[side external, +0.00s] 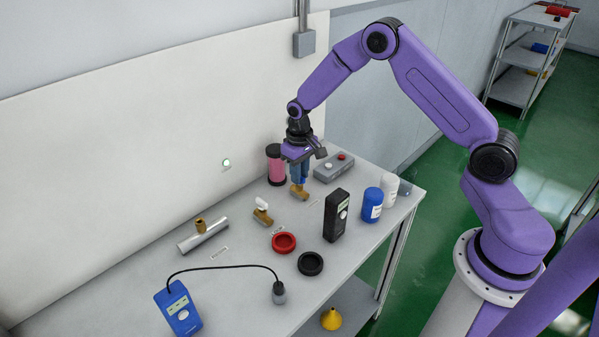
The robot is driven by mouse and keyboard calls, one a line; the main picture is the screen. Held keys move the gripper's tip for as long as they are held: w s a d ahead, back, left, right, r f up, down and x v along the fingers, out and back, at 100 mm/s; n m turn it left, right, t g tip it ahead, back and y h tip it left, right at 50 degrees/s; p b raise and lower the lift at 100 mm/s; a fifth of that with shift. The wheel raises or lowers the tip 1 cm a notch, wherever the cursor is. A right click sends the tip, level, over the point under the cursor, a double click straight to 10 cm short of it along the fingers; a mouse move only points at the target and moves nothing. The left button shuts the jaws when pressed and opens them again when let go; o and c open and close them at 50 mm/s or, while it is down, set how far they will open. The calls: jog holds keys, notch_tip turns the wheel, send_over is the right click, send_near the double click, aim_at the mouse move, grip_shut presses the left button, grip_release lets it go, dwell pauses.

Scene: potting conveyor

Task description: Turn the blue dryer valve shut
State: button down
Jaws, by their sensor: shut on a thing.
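The dryer valve (299,193) stands on the bench near its back edge, with its brass body showing below my gripper. My gripper (299,178) points straight down over it and is shut on its handle. The fingers cover most of the blue handle, so its angle cannot be told. A second brass valve with a white handle (262,206) stands to the left, apart from my gripper.
A pink cylinder with dark caps (275,165) and a grey box with a red button (334,167) stand close to my gripper. A black meter (336,215), blue bottle (371,205) and red ring (284,242) are nearer the front.

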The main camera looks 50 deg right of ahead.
jog(key=shift+n, duration=0.3)
jog(key=n, duration=1.3)
jog(key=shift+n, duration=1.9)
jog(key=c, duration=1.2)
grip_release()
